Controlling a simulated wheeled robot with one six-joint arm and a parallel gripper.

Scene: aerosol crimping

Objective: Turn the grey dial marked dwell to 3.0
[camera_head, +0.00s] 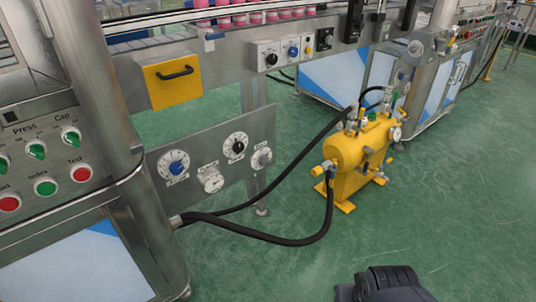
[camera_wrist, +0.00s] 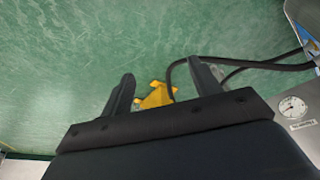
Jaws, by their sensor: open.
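A grey metal panel (camera_head: 218,125) in the head view carries several dials. One has a blue knob (camera_head: 176,166) and one a black knob (camera_head: 237,147), each on a white scale. Two pale grey dials, a lower one (camera_head: 212,181) and a right one (camera_head: 262,158), sit beside them. The labels and settings are too small to read, so I cannot tell which is marked dwell. In the wrist view, a round pale dial (camera_wrist: 293,106) with a label plate shows at the right edge. My gripper (camera_wrist: 160,70) is open and empty, pointing over the green floor, apart from the panel.
A yellow tank (camera_head: 355,155) with valves and a gauge stands right of the panel. A black hose (camera_head: 265,238) loops low in front of the panel. A steel column (camera_head: 98,85) and a button panel (camera_head: 42,165) are at left. Green floor (camera_head: 430,225) is clear at right.

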